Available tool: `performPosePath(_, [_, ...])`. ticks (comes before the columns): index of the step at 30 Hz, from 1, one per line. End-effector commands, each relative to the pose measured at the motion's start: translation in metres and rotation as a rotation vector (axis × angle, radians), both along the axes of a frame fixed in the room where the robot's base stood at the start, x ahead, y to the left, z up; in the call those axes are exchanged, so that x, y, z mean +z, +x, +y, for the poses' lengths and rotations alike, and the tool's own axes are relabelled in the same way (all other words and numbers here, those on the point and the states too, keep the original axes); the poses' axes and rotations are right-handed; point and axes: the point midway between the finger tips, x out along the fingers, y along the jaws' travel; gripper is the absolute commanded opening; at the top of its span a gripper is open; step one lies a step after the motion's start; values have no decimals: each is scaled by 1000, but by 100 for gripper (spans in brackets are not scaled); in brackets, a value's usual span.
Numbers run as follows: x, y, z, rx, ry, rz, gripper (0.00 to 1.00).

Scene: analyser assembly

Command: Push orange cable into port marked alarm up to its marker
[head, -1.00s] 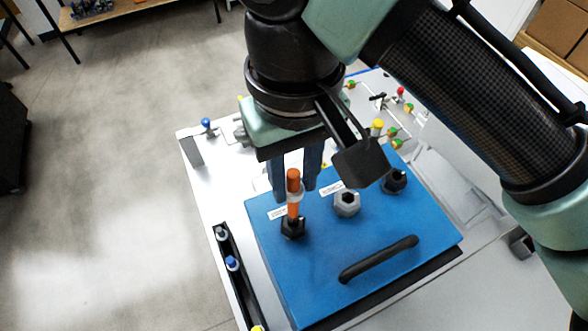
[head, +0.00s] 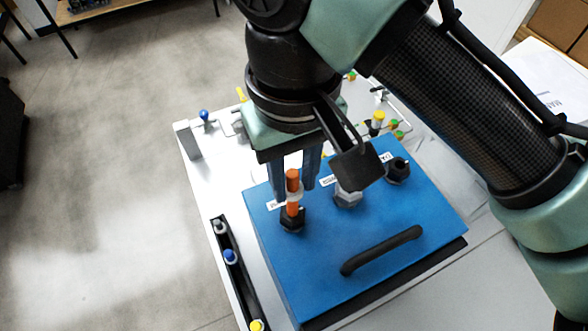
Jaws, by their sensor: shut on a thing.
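The orange cable (head: 292,181) stands upright above the left black port (head: 292,220) on the blue box (head: 400,262). A pale ring shows around the cable just above the port. The cable's lower end is at or inside the port's mouth; how deep I cannot tell. My gripper (head: 295,188) points down over this port, its two blue-grey fingers shut on the orange cable. A white label (head: 275,204) lies beside the left port, partly hidden, and its text is too small to read fully.
A grey port (head: 347,197) and another black port (head: 397,171) sit to the right on the box. A black handle (head: 381,250) rises from the box's front. A black rack (head: 233,270) with several coloured plugs runs along the left. Yellow and green fittings stand behind.

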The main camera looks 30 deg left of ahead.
Motion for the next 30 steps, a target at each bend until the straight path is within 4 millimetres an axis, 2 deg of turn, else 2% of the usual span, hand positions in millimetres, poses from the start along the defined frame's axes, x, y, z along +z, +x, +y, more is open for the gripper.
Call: performPosePath(30, [-37,0,0,0,0,0,0])
